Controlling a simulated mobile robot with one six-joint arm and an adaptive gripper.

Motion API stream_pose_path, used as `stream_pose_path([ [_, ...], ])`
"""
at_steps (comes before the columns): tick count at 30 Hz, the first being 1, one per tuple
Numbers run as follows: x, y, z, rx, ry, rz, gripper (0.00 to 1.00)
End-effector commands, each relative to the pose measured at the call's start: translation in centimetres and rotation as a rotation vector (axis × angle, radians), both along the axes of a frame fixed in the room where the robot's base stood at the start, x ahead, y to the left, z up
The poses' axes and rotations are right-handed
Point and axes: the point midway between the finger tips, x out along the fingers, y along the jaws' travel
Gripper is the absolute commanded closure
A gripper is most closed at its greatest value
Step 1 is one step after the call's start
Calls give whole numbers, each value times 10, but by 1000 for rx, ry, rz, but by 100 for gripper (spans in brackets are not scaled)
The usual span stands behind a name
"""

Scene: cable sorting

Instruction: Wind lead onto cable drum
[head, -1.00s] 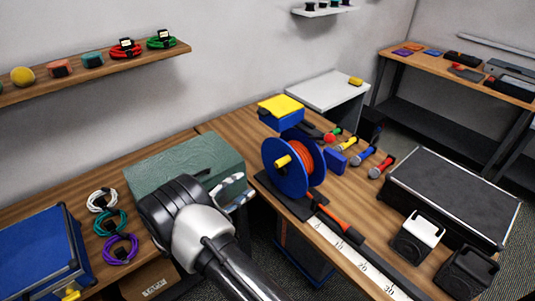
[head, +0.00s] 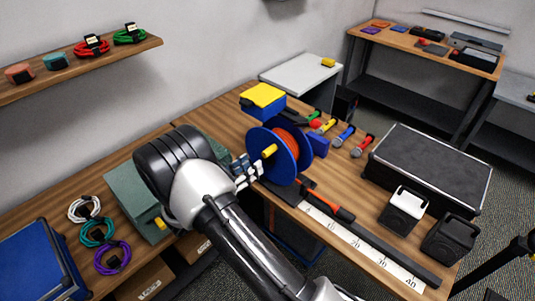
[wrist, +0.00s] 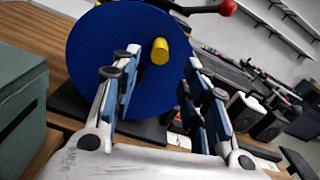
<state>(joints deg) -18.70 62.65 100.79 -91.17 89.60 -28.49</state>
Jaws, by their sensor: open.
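The cable drum (head: 286,158) stands on a dark base on the wooden bench, with blue flanges and orange lead (head: 290,138) wound between them. A yellow crank handle (head: 269,151) sticks out from its near flange. In the wrist view the blue flange (wrist: 100,55) fills much of the picture, and the yellow handle (wrist: 160,51) shows between my fingers. My gripper (head: 254,168) is open and empty, just in front of the flange by the handle. Whether the fingers touch the flange cannot be told. A red-and-black piece (head: 325,200) lies by a white ruler; whether it joins the lead is unclear.
A green box (head: 135,200) stands left of my arm, partly hidden. A blue-and-yellow box (head: 263,100) is behind the drum. Coiled cables (head: 97,233) lie at the left.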

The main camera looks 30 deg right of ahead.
Motion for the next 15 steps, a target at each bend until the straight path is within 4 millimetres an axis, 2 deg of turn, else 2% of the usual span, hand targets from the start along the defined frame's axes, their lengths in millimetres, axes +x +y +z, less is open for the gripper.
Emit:
stream_pose_path([
  [1,3,-13,-1,0,-1,-5,59],
  [6,16,-46,-1,0,-1,-4,59],
  [10,23,-66,-1,-1,-1,-3,59],
  [15,29,-81,0,1,-2,0,59],
])
